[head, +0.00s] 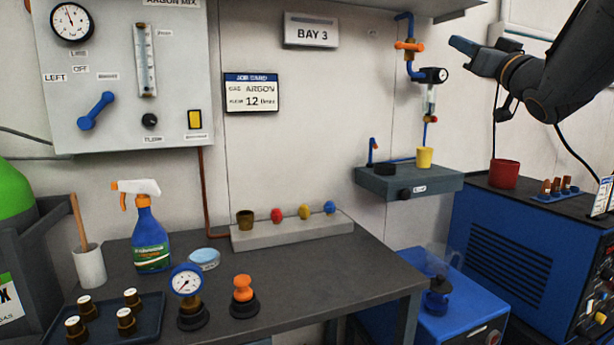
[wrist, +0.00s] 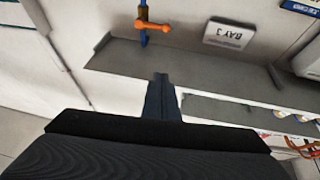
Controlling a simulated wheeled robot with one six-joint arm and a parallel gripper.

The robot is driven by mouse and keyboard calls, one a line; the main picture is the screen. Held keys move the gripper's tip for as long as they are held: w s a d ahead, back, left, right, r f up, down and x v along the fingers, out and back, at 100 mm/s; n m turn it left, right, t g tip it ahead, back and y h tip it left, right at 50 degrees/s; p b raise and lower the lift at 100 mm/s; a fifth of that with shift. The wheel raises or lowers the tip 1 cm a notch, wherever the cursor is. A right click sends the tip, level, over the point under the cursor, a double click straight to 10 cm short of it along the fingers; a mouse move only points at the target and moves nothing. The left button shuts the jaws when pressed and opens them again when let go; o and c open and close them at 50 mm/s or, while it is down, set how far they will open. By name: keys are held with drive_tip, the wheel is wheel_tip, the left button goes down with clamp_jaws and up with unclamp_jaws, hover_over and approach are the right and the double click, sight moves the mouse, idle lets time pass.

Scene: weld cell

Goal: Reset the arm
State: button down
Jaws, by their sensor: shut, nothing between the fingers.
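My arm reaches in from the upper right in the head view, and my gripper (head: 464,46) points left, near the orange-handled valve (head: 409,46) on the blue pipe. The gripper is shut with nothing in it and is apart from the pipe. In the wrist view my shut gripper (wrist: 160,80) shows at the centre, with the orange valve handle (wrist: 152,25) and the BAY 3 sign (wrist: 228,36) beyond it, the sign upside down.
A gauge panel (head: 180,70) hangs at left. The workbench (head: 340,270) holds a spray bottle (head: 149,235), a gauge (head: 187,282) and an orange-topped fitting (head: 243,290). A small shelf (head: 430,182) with a yellow cup (head: 424,157) and a blue machine (head: 510,250) with a red cup (head: 504,174) stand at right.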

wheel_tip(320, 180, down, 17)
drive_tip(key=w+m+g+h+p, duration=0.2)
drive_tip(key=m+g+h+p, duration=0.1)
drive_tip(key=m+g+h, duration=0.3)
drive_tip(key=s+a+f+n+g+h+p, duration=0.1)
drive_tip(key=s+a+f+g, duration=0.2)
drive_tip(key=f, duration=0.5)
drive_tip(key=s+a+f+g+p, duration=0.15)
drive_tip(key=s+f, duration=0.25)
drive_tip(key=f, duration=0.4)
drive_tip(key=s+a+f+n+g+p, duration=0.1)
drive_tip(key=s+a+f+g, duration=0.2)
drive_tip(key=s, duration=0.6)
drive_tip(key=s+a+f+g+y, duration=0.1)
drive_tip(key=s+a+f+g, duration=0.3)
drive_tip(key=s+f, duration=0.3)
drive_tip(key=s+a+f+n+g+p, duration=0.1)
drive_tip(key=s+a+f+g, duration=0.2)
drive_tip(key=s, duration=1)
wheel_tip(320, 180, down, 2)
drive_tip(key=shift+s+a+f+n+g+p, duration=0.2)
drive_tip(key=shift+a+n+g+p, duration=0.15)
drive_tip(key=shift+g, duration=0.7)
drive_tip(key=shift+a, duration=0.1)
